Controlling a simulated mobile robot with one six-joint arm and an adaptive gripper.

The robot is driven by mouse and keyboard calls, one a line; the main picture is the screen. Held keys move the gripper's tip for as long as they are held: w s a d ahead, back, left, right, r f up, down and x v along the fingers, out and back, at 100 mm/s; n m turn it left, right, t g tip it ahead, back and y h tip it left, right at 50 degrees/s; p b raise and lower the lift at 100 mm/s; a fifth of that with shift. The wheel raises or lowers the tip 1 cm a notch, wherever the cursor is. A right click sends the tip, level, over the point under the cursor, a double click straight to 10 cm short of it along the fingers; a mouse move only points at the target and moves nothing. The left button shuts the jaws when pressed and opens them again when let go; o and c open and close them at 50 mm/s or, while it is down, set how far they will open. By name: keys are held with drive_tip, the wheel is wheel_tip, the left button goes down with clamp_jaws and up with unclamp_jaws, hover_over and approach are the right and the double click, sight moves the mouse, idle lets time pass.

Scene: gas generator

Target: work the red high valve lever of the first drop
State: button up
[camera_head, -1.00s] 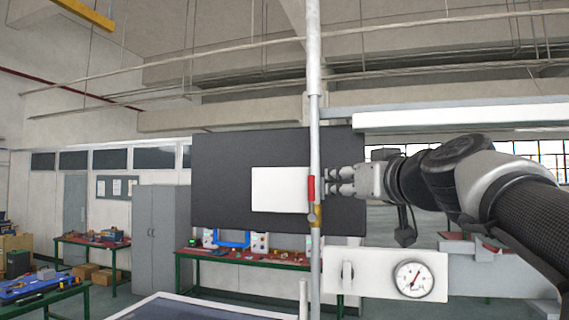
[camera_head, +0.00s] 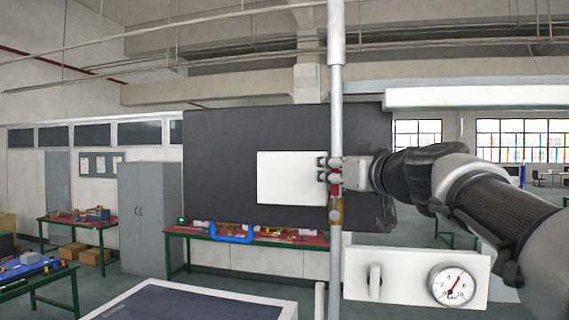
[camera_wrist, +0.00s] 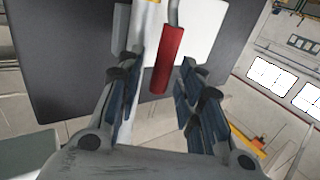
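The red valve lever (camera_head: 335,187) hangs along the upright grey pipe (camera_head: 336,120), just above a brass valve body (camera_head: 336,211). In the head view my gripper (camera_head: 323,169) reaches in from the right at the lever's height, its fingertips overlapping the pipe and partly hiding the lever's upper part. In the wrist view the red lever (camera_wrist: 168,60) lies between the two spread fingers of my gripper (camera_wrist: 160,78). A gap shows on both sides of it, so the fingers are open and do not appear to press on it.
A white plate with a pressure gauge (camera_head: 452,284) and a small handle (camera_head: 374,280) is below my arm. A dark panel (camera_head: 225,130) with a white rectangle (camera_head: 285,180) stands behind the pipe. Red-topped workbenches (camera_head: 190,233) are farther back.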

drive_tip(key=shift+w, duration=0.3)
drive_tip(key=shift+s+r, duration=0.1)
clamp_jaws()
idle(0.6)
